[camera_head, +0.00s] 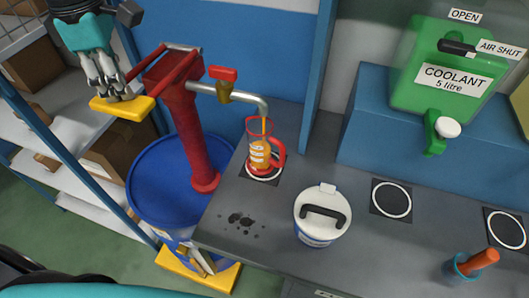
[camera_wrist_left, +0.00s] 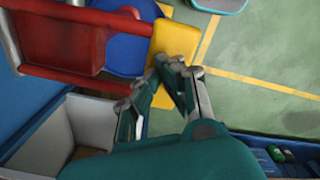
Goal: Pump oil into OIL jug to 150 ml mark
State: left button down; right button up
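The red pump (camera_head: 196,140) stands on a blue drum (camera_head: 150,185). Its yellow handle (camera_head: 140,108) also shows in the left wrist view (camera_wrist_left: 176,38). My left gripper (camera_head: 116,98) has its fingertips close together at the handle, apparently touching its top; the contact is partly hidden. The spout (camera_head: 245,97), with its red-levered tap (camera_head: 223,75), points down into the clear OIL jug (camera_head: 260,153), which has a red rim and handle. An amber stream runs into the jug, and amber oil shows inside. The level against the marks is too small to read. My right gripper is not in view.
A white-lidded container (camera_head: 318,230) with a black handle stands on the grey bench (camera_head: 250,200), near dark spots. A green coolant tank (camera_head: 440,70) sits on a blue box. Two empty ringed pads (camera_head: 391,199) and an orange-handled tool (camera_head: 478,260) are at right. Shelves (camera_head: 60,165) stand left.

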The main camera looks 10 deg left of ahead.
pick_arm(q)
jog(key=shift+f+b, duration=2.05)
jog(key=shift+f, duration=0.6)
notch_tip(320, 180, up, 12)
jog(key=p, duration=0.8)
jog(key=shift+f+p, duration=0.2)
jog(key=shift+p, duration=0.2)
notch_tip(320, 180, up, 6)
jog(key=p, duration=0.4)
jog(key=shift+p, duration=0.3)
jog(key=shift+w, duration=0.1)
jog(key=shift+f, duration=0.1)
